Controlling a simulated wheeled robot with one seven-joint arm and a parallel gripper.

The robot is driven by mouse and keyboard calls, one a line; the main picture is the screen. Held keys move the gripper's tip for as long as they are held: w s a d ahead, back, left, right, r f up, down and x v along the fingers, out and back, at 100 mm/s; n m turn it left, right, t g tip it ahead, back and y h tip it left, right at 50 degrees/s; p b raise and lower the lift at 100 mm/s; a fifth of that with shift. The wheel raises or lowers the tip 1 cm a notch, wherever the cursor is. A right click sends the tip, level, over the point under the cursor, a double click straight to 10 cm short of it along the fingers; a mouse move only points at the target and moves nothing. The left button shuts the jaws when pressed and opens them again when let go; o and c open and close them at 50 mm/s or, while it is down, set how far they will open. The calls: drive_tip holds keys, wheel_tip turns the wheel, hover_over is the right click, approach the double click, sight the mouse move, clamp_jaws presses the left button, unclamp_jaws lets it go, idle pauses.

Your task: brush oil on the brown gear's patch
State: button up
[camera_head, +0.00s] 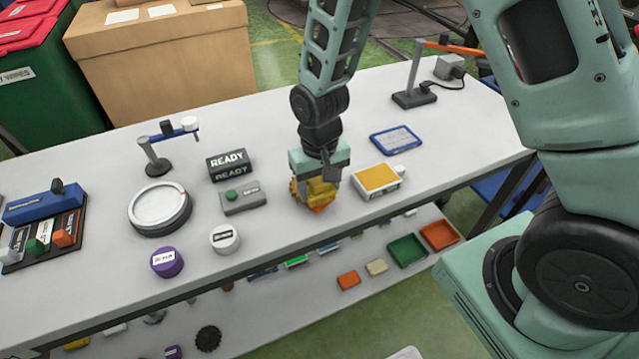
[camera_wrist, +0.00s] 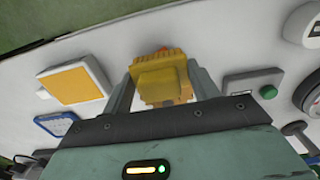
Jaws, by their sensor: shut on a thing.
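My gripper (camera_head: 320,180) is low over the table's front middle, shut on a yellow block (camera_wrist: 163,82) that sits between its fingers. An orange-brown toothed edge (camera_wrist: 165,52) shows just beyond the block in the wrist view; in the head view yellowish teeth (camera_head: 295,191) show at its left and orange below. I cannot tell whether this is one piece with the block or a separate gear. A white box with a yellow top (camera_head: 378,179) stands just right of my gripper; it also shows in the wrist view (camera_wrist: 75,86). No oil patch can be made out.
A white round turntable (camera_head: 160,205), a grey box with a green button (camera_head: 240,198) and READY signs (camera_head: 227,163) stand left. A purple cylinder (camera_head: 167,262) and white cylinder (camera_head: 225,239) are near the front edge. A blue-framed tablet (camera_head: 396,140) lies behind right. A dark gear (camera_head: 208,338) is below.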

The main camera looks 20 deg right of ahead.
drive_tip(key=shift+f+b, duration=0.3)
drive_tip(key=shift+f, duration=0.15)
drive_tip(key=shift+w, duration=0.25)
idle(1.0)
drive_tip(key=shift+s, duration=0.25)
drive_tip(key=shift+w+p, duration=0.3)
drive_tip(key=shift+w, duration=0.15)
drive_tip(key=shift+s, duration=0.25)
idle(0.5)
drive_tip(key=shift+s, duration=0.2)
idle(1.6)
drive_tip(key=shift+w, duration=0.45)
drive_tip(key=shift+s+p, duration=0.3)
drive_tip(key=shift+s, duration=0.15)
idle(0.6)
